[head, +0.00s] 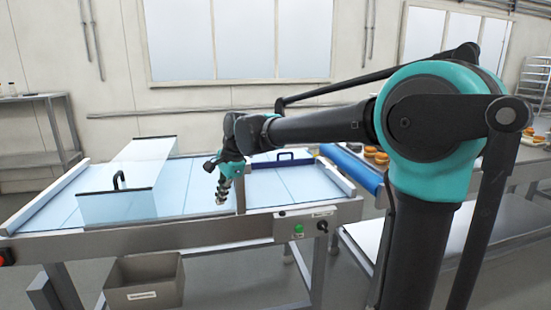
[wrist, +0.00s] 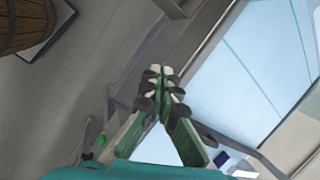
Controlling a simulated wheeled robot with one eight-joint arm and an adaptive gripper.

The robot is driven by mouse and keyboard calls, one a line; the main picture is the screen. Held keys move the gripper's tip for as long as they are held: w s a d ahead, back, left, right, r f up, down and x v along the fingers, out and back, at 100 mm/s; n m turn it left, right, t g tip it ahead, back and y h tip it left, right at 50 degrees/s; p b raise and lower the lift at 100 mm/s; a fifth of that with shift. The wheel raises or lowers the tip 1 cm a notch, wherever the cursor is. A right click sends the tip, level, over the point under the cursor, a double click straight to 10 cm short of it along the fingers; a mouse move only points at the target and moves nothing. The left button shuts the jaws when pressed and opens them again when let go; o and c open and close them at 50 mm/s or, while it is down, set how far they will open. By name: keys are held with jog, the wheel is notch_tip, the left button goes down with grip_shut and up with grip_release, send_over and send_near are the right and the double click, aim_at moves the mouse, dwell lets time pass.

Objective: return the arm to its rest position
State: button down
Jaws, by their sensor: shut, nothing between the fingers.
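My gripper (head: 222,190) hangs from my outstretched arm, pointing down near the front rail of the conveyor (head: 200,205). Its fingers are together with nothing between them. In the wrist view the gripper (wrist: 163,72) shows its two fingers meeting at the tips, with the grey floor and the conveyor edge behind them. The light blue belt also shows at the right of the wrist view (wrist: 245,85).
A clear guard (head: 120,190) with a black handle covers the belt's left part. A control panel (head: 305,225) sits on the front rail. A grey bin (head: 145,282) stands below. Round baked items (head: 376,154) lie at right. A wooden barrel (wrist: 22,22) shows in the wrist view.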

jog(key=d+f+n+t, duration=0.15)
jog(key=d+f, duration=0.45)
jog(key=d, duration=0.6)
jog(key=s+d+f+n+h, duration=0.1)
jog(key=s+d+f+n, duration=0.1)
jog(key=s+d+f, duration=0.3)
jog(key=s+d+f+n+t+h, duration=0.1)
jog(key=s+d+f+n, duration=0.2)
jog(key=d, duration=0.8)
jog(key=s+d+f+n+h, duration=0.1)
jog(key=s+d+f+n, duration=0.2)
jog(key=s+d+f, duration=0.4)
jog(key=shift+s+d+f+h, duration=0.25)
jog(key=shift+s+d+h, duration=0.2)
jog(key=shift+s, duration=0.45)
jog(key=shift+n, duration=0.25)
